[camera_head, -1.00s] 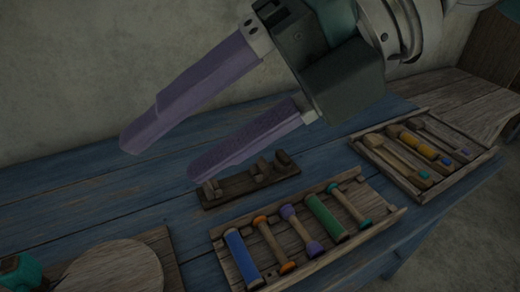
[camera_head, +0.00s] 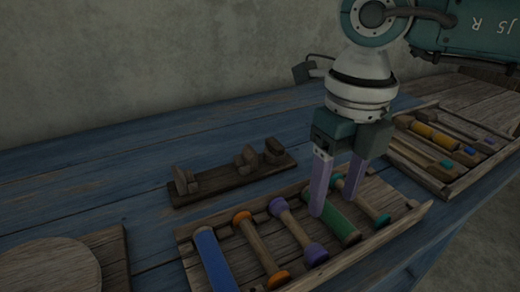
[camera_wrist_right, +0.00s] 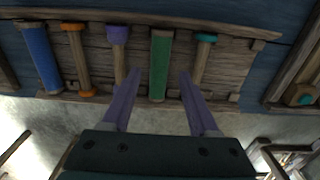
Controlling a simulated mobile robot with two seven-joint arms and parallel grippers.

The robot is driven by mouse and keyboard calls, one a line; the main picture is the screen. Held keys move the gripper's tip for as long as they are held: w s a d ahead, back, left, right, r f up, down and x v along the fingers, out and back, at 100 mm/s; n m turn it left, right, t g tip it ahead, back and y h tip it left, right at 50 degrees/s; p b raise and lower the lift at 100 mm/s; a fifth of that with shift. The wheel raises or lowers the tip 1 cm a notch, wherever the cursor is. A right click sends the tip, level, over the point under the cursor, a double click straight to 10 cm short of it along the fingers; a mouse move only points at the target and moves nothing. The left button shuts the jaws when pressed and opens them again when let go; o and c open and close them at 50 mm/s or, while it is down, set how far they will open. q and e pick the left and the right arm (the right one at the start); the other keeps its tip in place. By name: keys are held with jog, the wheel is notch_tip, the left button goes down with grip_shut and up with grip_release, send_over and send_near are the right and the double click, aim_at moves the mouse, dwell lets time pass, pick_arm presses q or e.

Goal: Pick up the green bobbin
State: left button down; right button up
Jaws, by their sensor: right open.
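The green bobbin (camera_head: 343,228) lies in the wooden tray (camera_head: 408,220) at the front of the table, between a purple-ended bobbin (camera_head: 300,232) and a teal-ended one (camera_head: 374,211). My right gripper (camera_head: 334,204) is open and points down over the green bobbin, which it partly hides. In the right wrist view, the green bobbin (camera_wrist_right: 160,66) shows between the two open fingers (camera_wrist_right: 160,76), with a gap on each side. I cannot tell whether the fingertips reach down beside it. My left gripper is not in view.
A blue bobbin (camera_head: 214,262) and an orange-ended bobbin (camera_head: 258,250) share the tray. Behind it stands a dark wooden rack (camera_head: 215,182). A second tray (camera_head: 438,185) with tools is at the right. A round board (camera_head: 45,270) lies at the left.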

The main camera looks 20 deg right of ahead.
aim_at(329, 214)
notch_tip(329, 214, down, 3)
jog(key=shift+a+r, duration=0.1)
grip_shut()
dwell(0.5)
dwell(0.3)
